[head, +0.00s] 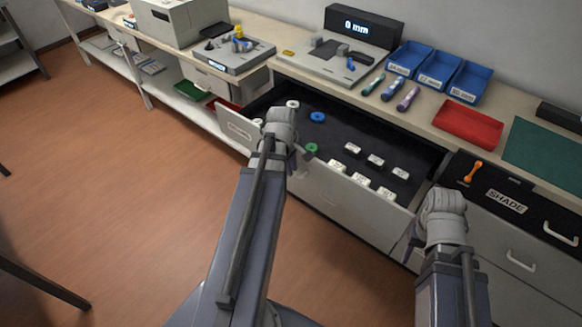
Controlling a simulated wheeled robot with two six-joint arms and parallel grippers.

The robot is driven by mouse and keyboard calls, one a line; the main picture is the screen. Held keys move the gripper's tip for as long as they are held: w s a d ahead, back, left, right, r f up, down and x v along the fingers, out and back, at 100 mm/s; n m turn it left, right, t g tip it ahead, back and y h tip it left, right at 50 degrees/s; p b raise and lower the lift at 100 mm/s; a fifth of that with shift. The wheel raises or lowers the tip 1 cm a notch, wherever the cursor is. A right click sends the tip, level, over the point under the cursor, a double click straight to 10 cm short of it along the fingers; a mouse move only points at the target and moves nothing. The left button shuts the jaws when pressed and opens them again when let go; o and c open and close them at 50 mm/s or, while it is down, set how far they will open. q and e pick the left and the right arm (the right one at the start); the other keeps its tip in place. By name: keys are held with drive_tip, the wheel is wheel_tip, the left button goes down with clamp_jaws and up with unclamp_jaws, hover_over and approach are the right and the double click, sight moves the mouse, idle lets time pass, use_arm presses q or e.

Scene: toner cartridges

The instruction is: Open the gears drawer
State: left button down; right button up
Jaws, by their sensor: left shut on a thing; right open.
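The gears drawer (345,198) is pulled out from under the bench, its dark inside showing. Inside lie white round gears (292,104), a blue gear (317,117), a green gear (312,148) and several small white labelled blocks (375,160). The drawer's front carries a label (238,131) at its left end, too small to read. My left gripper (299,157) is at the middle of the drawer front, shut on what appears to be its handle; my wrist hides the grip. My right gripper (418,238) is open, beside the drawer's right end; its fingers are barely visible.
On the bench are blue bins (440,75), a red tray (467,124), a green mat (545,150) and a gauge reading 0 mm (358,27).

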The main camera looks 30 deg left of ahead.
use_arm(q)
drive_tip(key=c, duration=1.2)
unclamp_jaws()
drive_tip(key=shift+o, duration=0.2)
drive_tip(key=shift+r, duration=0.15)
wheel_tip(320, 180, up, 7)
drive_tip(key=s+p, duration=0.1)
drive_tip(key=p, duration=0.6)
drive_tip(key=shift+s+r+p, duration=0.2)
drive_tip(key=shift+p, duration=0.1)
